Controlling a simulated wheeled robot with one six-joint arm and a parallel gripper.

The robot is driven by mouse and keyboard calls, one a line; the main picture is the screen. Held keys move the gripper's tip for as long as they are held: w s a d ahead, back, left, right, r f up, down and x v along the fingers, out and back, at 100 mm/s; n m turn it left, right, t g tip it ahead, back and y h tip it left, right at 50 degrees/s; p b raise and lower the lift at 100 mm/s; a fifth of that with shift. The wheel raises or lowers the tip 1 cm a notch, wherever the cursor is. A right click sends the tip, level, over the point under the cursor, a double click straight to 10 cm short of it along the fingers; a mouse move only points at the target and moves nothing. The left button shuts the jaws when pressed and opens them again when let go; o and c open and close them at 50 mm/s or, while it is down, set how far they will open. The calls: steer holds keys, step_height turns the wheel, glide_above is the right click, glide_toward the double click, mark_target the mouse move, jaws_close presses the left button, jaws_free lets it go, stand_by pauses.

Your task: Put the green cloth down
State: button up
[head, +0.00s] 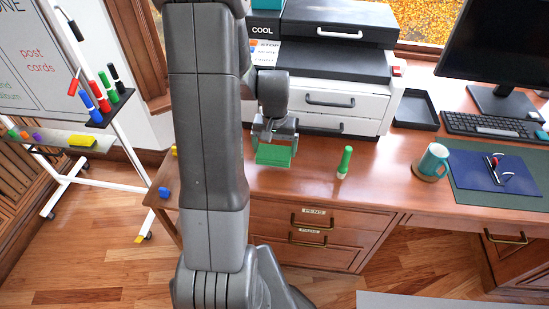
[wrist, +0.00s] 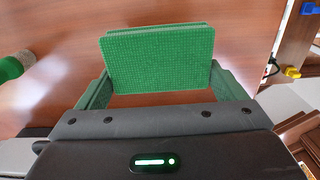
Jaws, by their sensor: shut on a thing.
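The green cloth (head: 273,155) looks like a folded, flat rectangular pad. It is in my gripper (head: 274,140), over the left part of the wooden desk. In the wrist view the cloth (wrist: 160,58) sits between the two fingers of my gripper (wrist: 165,88), which are shut on it. Desk surface shows around it. I cannot tell whether the cloth touches the desk or hangs just above it. My arm hides part of the desk to the left.
A green marker (head: 345,162) stands upright right of the cloth. Further right are a teal mug (head: 432,163), a black tray (head: 416,110) and a blue clipboard (head: 488,172). A blue item (head: 164,192) is near the desk's left edge.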

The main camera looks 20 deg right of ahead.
mark_target(274, 154)
steer(key=shift+f, duration=2.35)
steer(key=o, duration=0.6)
step_height(274, 154, up, 12)
steer(key=shift+r, duration=0.15)
step_height(274, 154, down, 12)
steer(key=shift+f, duration=0.15)
steer(key=shift+r, duration=1.1)
